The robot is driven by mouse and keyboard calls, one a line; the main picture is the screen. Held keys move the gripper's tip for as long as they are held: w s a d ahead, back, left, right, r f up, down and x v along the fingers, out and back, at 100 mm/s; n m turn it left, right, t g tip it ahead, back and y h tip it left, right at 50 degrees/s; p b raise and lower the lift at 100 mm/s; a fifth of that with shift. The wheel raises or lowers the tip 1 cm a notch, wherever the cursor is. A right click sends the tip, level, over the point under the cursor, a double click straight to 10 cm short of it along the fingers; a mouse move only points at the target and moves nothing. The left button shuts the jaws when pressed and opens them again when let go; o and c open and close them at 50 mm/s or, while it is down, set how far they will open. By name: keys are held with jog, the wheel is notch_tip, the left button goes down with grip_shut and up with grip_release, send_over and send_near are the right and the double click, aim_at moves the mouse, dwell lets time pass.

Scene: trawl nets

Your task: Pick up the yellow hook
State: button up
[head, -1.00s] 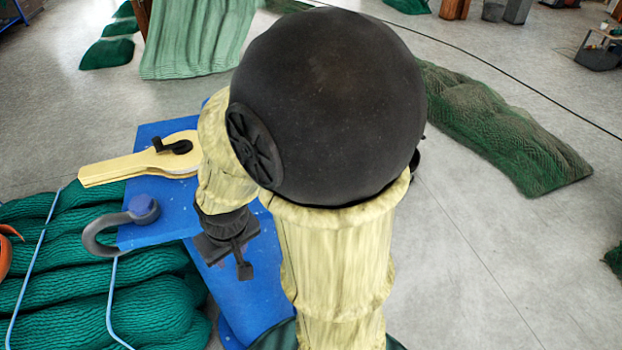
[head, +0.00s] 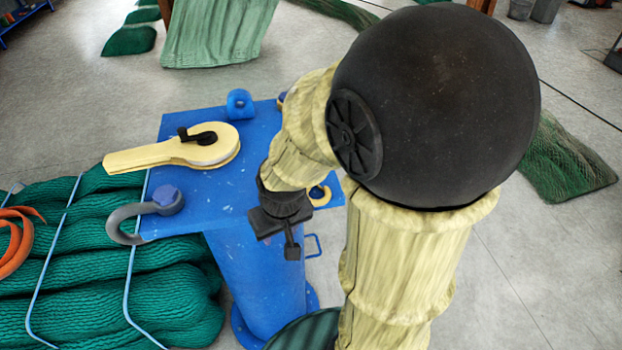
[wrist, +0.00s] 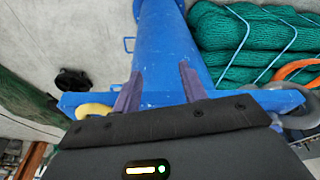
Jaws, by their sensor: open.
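The yellow hook (head: 320,195) shows only in part in the head view, at the right edge of the blue stand's top (head: 205,205), partly behind my wrist. A curved yellow piece, likely the same hook, shows in the wrist view (wrist: 93,111), left of the fingers and partly covered by my gripper's body. My gripper (head: 288,243) points down just left of the hook in the head view and looks apart from it. In the wrist view my gripper (wrist: 160,88) has its two fingers spread, with only the blue stand seen between them.
A yellow block with a black fitting (head: 205,147), a grey shackle with a blue pin (head: 145,214) and a blue piece (head: 240,103) are on the stand. Green netting (head: 130,290) with an orange item (head: 15,245) lies left.

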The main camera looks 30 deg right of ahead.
jog(key=w+d+r+m+b, duration=0.1)
jog(key=w+d+r, duration=0.2)
jog(key=r, duration=0.6)
jog(key=w+d+r+m+t+h+b, duration=0.1)
jog(key=w+d+r, duration=0.1)
jog(key=d+r, duration=0.6)
jog(key=shift+w+d+r+m+t, duration=0.15)
jog(key=shift+w+r+m+t, duration=0.2)
jog(key=shift+r, duration=0.35)
jog(key=p+x, duration=0.2)
jog(key=x, duration=1)
jog(key=shift+w+d+f, duration=0.1)
jog(key=shift+f, duration=0.1)
